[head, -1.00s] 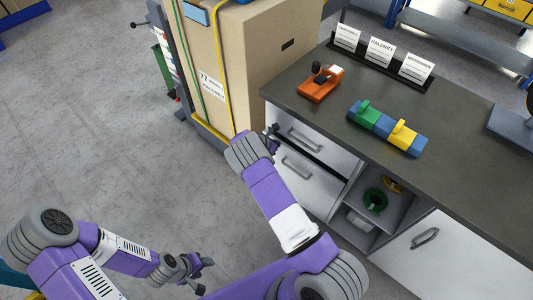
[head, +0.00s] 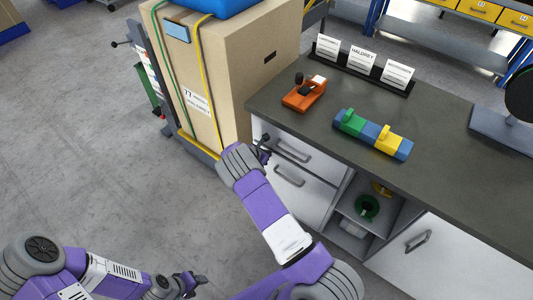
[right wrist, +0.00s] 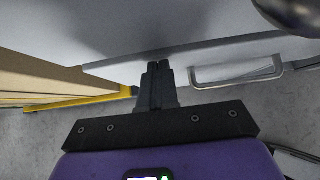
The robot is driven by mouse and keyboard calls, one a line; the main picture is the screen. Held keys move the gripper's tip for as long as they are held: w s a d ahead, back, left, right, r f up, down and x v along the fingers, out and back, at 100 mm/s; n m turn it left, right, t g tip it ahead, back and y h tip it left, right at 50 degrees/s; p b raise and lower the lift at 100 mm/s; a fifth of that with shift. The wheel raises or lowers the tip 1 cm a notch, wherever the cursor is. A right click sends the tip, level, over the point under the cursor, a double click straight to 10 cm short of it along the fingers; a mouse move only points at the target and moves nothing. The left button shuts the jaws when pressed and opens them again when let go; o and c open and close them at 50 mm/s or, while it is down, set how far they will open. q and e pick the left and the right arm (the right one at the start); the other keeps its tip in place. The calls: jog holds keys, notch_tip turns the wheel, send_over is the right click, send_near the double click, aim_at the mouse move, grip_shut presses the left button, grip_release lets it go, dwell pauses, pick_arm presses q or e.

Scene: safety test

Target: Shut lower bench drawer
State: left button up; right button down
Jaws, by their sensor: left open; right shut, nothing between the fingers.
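The bench's lower drawer (head: 302,195) has a light grey front with a grey bar handle (head: 289,175). It is below the upper drawer (head: 296,145), with a dark strip between the fronts; how far it stands out is hard to tell. My right gripper (head: 264,150) is at the drawers' left end, partly hidden by its own wrist. In the right wrist view its closed, empty fingers (right wrist: 158,82) are at a drawer front's edge, left of a bar handle (right wrist: 237,78); contact is unclear. My left gripper (head: 195,284) is open over the floor, away from the bench.
A tall cardboard box (head: 225,75) on a trolley stands close left of the drawers. The dark benchtop (head: 440,160) carries an orange tool (head: 303,93), a block with green and yellow parts (head: 372,134) and label cards (head: 362,55).

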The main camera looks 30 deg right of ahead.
jog(key=a+f+p+v, duration=0.2)
jog(key=p+v, duration=0.1)
jog(key=v, duration=0.9)
jog(key=shift+s+a+r, duration=0.2)
jog(key=shift+r, duration=0.05)
jog(key=s+a+f+m+g+y+p, duration=0.1)
jog(key=s+a+f+m+g+y, duration=0.15)
jog(key=s+f+m, duration=0.4)
jog(key=s+a+f+m+g+y, duration=0.2)
jog(key=s+f+y, duration=0.15)
jog(key=s, duration=0.55)
jog(key=s+a+r+m+y, duration=0.2)
jog(key=s+a+m+y, duration=0.1)
jog(key=s+a+m, duration=0.2)
jog(key=s+a+r+m+t+y, duration=0.1)
jog(key=s+a+r+m+y, duration=0.2)
jog(key=s+a+m, duration=0.3)
jog(key=s+m+p, duration=0.1)
jog(key=s+m, duration=0.2)
jog(key=m, duration=0.2)
jog(key=shift+s+a+r+m, duration=0.15)
jog(key=shift+a+r+m, duration=0.05)
jog(key=shift+a+m, duration=0.15)
jog(key=shift+t, duration=0.25)
